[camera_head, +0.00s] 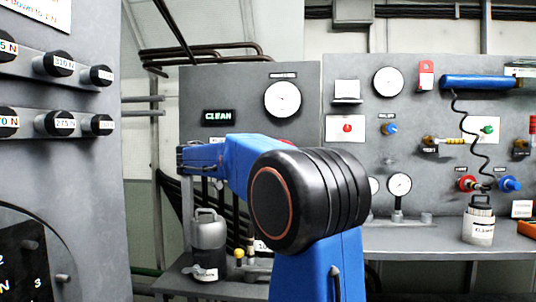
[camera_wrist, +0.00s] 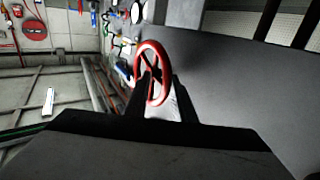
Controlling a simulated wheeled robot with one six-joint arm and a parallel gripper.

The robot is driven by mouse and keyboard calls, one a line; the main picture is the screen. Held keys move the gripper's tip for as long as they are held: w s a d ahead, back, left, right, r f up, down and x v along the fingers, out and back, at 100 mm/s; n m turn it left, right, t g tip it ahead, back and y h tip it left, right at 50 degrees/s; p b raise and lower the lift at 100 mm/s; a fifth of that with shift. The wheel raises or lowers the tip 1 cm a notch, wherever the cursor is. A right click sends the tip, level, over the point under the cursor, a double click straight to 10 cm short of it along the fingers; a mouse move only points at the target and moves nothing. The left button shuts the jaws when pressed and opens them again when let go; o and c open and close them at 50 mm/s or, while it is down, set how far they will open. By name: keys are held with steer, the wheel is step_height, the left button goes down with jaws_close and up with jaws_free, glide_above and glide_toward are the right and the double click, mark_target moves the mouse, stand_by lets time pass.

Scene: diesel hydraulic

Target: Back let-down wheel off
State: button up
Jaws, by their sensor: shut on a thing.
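A red spoked wheel (camera_wrist: 152,72) shows in the wrist view, its rim tilted in the picture. My gripper (camera_wrist: 162,98) has its two dark fingers around the lower part of the wheel and is shut on it. Whether the wheel still sits on a stem I cannot tell, as its underside is hidden by the fingers. In the head view my blue arm reaches away to the left, and I cannot make out the fingers or the wheel there.
A grey panel (camera_head: 455,185) with gauges, coloured knobs and a coiled black hose stands to the right. A grey cabinet with labelled black knobs (camera_head: 62,66) is close on the left. A grey canister (camera_head: 208,240) and a white canister (camera_head: 479,226) stand on low shelves.

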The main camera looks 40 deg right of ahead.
steer(key=n+h, duration=0.1)
steer(key=f+n+h, duration=0.1)
steer(key=n+h, duration=0.1)
steer(key=h, duration=0.1)
steer(key=shift+d+f, duration=0.25)
steer(key=shift+f, duration=0.15)
steer(key=shift+s+n, duration=0.1)
steer(key=shift+n, duration=0.2)
steer(key=o, duration=1)
steer(key=shift+d+f, duration=0.1)
steer(key=shift+d, duration=0.15)
steer(key=shift+a, duration=0.2)
steer(key=v, duration=1.7)
steer(key=shift+f, duration=0.3)
